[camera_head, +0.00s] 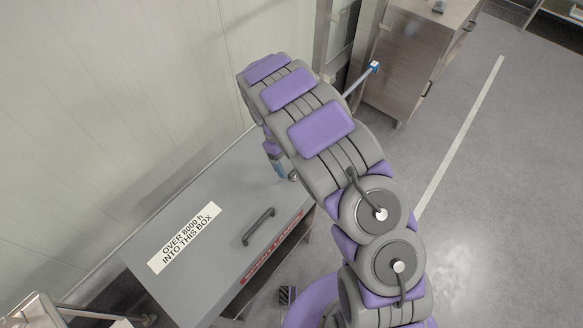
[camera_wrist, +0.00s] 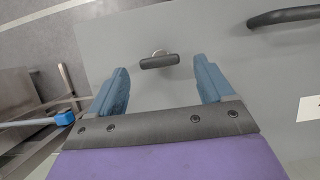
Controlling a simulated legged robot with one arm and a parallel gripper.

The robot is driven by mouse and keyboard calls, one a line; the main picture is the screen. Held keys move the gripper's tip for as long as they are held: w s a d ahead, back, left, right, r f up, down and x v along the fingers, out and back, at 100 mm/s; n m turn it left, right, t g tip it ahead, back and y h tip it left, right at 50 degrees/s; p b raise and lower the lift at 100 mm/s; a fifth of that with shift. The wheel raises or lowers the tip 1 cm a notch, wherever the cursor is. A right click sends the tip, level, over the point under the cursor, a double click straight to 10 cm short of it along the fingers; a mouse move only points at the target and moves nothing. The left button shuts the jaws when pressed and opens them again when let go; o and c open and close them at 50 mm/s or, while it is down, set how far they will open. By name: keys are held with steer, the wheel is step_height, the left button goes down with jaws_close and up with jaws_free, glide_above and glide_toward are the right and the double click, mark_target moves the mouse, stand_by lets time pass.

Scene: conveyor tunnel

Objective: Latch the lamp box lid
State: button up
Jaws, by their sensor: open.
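The lamp box lid (camera_head: 220,200) is a flat grey panel that looks lowered onto its box; I cannot tell whether a gap remains. It has a dark bar handle (camera_head: 258,227) and a white label reading "OVER 8000 h INTO THIS BOX" (camera_head: 184,238). In the wrist view a small dark latch knob (camera_wrist: 159,62) on a round metal base stands on the grey surface. My gripper (camera_wrist: 161,78) is open, its two blue fingers on either side of the knob and apart from it. In the head view my gripper (camera_head: 277,168) is over the lid's far end, partly hidden by my arm.
A pale panelled wall (camera_head: 110,100) runs along the box's left side. A metal cabinet (camera_head: 405,65) stands beyond its far end, near a rod with a blue tip (camera_head: 374,67). Open grey floor (camera_head: 500,200) with a white line lies to the right.

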mark_target(294, 174)
steer(key=shift+x, duration=1.3)
steer(key=shift+c, duration=0.2)
steer(key=c, duration=1)
